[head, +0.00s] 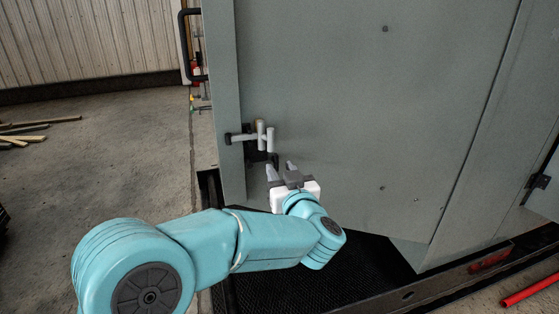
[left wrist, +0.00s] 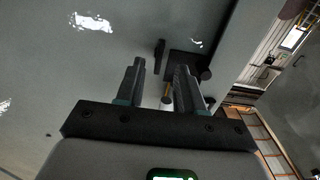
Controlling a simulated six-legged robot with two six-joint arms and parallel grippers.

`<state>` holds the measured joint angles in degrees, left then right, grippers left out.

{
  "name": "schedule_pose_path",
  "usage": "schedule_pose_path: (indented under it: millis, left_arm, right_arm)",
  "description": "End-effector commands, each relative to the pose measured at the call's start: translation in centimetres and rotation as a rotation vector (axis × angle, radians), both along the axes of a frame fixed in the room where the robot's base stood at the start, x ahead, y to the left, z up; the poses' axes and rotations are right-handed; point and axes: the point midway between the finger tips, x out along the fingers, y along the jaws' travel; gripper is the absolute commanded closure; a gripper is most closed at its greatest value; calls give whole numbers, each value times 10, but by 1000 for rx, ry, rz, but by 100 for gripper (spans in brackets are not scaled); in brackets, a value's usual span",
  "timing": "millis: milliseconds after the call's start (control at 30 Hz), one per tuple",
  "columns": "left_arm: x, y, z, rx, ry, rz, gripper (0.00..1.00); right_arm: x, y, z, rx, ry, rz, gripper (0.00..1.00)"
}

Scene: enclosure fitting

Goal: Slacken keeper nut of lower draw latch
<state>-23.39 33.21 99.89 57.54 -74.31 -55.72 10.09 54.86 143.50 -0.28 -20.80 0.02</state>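A draw latch (head: 257,137) with light grey bars and a dark end block sits at the left edge of the grey enclosure door (head: 330,100). My left gripper (head: 281,168) is just below and right of it, fingers pointing up toward it. In the left wrist view the two fingers (left wrist: 158,85) stand apart. Dark latch parts (left wrist: 187,66) show beyond them. A small brass-coloured piece (left wrist: 167,97) shows between the fingers, possibly the keeper nut; I cannot tell whether a finger touches it. My right gripper is not in view.
A black handle (head: 184,45) stands at the upper left. A black ribbed mat (head: 280,288) lies below the door. A red bar (head: 530,291) is at the lower right. Wood strips (head: 25,130) lie on the floor at left, with open floor in front of them.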

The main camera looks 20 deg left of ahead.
Motion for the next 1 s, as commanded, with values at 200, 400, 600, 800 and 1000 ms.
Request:
schedule_pose_path:
  millis: [200,400,600,800,1000]
  left_arm:
    - [24,15,1,0,0,0,63]
    - [29,16,0,0,0,-1,63]
    - [30,14,0,0,0,-2,73]
    - [29,14,0,0,0,-2,100]
    - [29,15,-1,-14,-10,-1,100]
  right_arm:
    - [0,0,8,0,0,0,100]
    - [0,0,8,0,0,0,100]
    - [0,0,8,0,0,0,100]
    - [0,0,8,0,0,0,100]
    - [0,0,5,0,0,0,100]
